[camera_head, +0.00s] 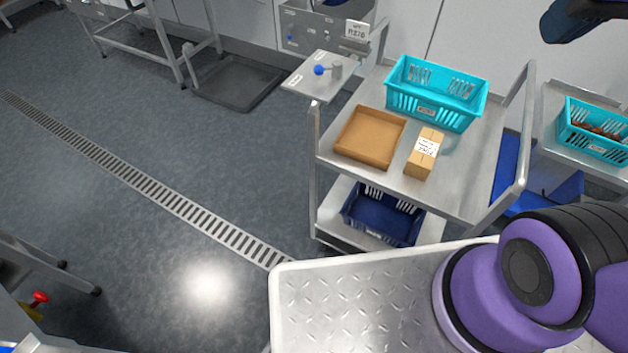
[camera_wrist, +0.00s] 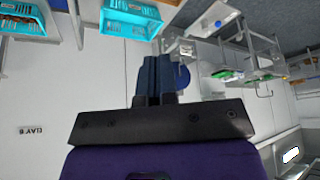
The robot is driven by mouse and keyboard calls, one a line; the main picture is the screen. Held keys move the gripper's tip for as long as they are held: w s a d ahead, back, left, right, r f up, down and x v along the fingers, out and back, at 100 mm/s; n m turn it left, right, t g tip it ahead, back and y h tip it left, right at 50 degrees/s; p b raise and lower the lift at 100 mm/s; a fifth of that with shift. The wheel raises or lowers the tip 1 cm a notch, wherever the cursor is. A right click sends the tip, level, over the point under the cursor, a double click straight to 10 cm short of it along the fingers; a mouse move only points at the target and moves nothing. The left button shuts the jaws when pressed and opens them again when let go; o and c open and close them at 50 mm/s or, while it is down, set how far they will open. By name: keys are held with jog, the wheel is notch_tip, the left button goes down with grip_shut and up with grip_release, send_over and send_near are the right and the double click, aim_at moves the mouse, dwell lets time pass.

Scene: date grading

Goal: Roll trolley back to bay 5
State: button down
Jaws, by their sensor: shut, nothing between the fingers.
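A steel trolley (camera_head: 478,187) with upright tube handles stands right of centre in the head view, beyond the front plate of my own base. Its top shelf carries a cyan crate (camera_head: 437,93), an open cardboard tray (camera_head: 369,137) and a small labelled carton (camera_head: 424,153). A dark blue crate (camera_head: 383,214) sits on its lower shelf. My gripper (camera_wrist: 155,76) shows in the wrist view with its dark fingers together, shut and empty, apart from the trolley handles. A wall sign (camera_wrist: 31,131) is too small to read surely. I cannot tell which bay is bay 5.
A second stand with a cyan crate (camera_head: 594,130) is at right. A small side shelf (camera_head: 322,77) holds a blue knob. A drain grate (camera_head: 150,187) crosses the floor. A dark floor tray (camera_head: 236,83) lies near a steel bench. The floor at left centre is clear.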

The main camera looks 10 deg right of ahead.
jog(key=w+a+f+n+g+h, duration=0.1)
jog(key=w+a+f+n+h, duration=0.3)
jog(key=w+a+f+n, duration=0.4)
jog(key=w+a+f+n+g+h, duration=0.25)
jog(key=w+f+n+h, duration=0.2)
jog(key=w+f, duration=0.65)
jog(key=a+f+n+t, duration=0.2)
jog(key=a+f+n, duration=0.25)
jog(key=f, duration=0.35)
jog(key=a+f+n+t, duration=0.3)
jog(key=a+f+n, duration=0.15)
jog(key=f, duration=0.35)
jog(key=n+t+y, duration=0.2)
jog(key=n+t, duration=0.1)
jog(key=n, duration=0.4)
send_near(335, 167)
jog(key=shift+h, duration=0.25)
jog(key=x, duration=0.4)
jog(key=f+x, duration=0.1)
jog(key=x, duration=0.1)
jog(key=shift+s+a, duration=0.15)
jog(key=shift+a, duration=0.1)
jog(key=shift+w+d, duration=0.4)
jog(key=shift+w, duration=0.15)
jog(key=shift+w, duration=0.1)
